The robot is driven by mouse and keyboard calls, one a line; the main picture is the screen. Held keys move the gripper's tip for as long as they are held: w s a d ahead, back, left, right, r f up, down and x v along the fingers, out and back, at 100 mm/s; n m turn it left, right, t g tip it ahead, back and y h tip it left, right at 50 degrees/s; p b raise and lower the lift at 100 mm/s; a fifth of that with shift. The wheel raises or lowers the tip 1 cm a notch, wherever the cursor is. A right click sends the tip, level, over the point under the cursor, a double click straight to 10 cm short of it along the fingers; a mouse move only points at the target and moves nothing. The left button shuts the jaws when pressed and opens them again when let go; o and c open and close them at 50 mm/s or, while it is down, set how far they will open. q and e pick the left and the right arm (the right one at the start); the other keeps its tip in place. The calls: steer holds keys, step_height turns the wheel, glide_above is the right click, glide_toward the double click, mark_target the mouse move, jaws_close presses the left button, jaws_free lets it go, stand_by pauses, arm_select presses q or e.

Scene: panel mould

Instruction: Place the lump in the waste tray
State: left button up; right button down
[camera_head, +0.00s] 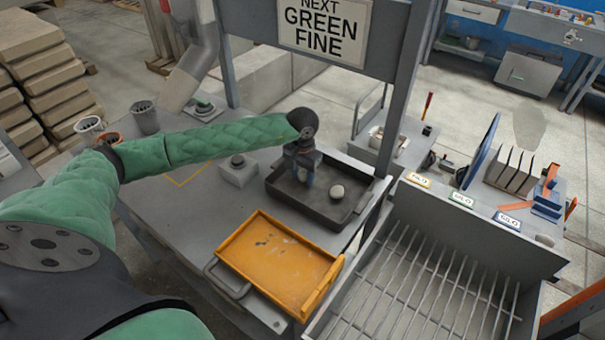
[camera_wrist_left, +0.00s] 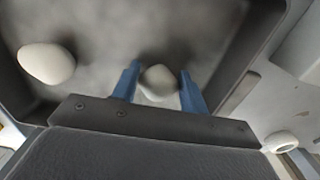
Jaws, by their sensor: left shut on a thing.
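My left gripper (camera_head: 304,177) reaches down into a dark grey tray (camera_head: 290,212) on the bench. In the left wrist view its blue fingers (camera_wrist_left: 161,72) stand on either side of a pale rounded lump (camera_wrist_left: 158,84) and are shut on it. In the head view this lump is hidden by the gripper. A second pale lump (camera_head: 336,191) lies on the tray floor to the right of the gripper; it also shows at the left of the wrist view (camera_wrist_left: 46,63). No label shows which tray is the waste tray. My right gripper is not in view.
An orange tray (camera_head: 274,262) lies in front of the dark tray. A small grey box with a dark knob (camera_head: 238,170) stands left of it. A slatted metal bin (camera_head: 410,290) is at the right. A sign frame (camera_head: 325,28) rises behind. Cups (camera_head: 145,117) stand at the left.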

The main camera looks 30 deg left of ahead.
mark_target(303, 173)
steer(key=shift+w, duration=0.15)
arm_select(q)
steer(key=shift+f, duration=0.15)
steer(key=o, duration=1)
steer(key=shift+o, duration=0.2)
steer(key=shift+r, duration=0.25)
step_height(303, 173, up, 3)
steer(key=shift+f, duration=0.1)
step_height(303, 173, up, 7)
steer(key=shift+r, duration=1)
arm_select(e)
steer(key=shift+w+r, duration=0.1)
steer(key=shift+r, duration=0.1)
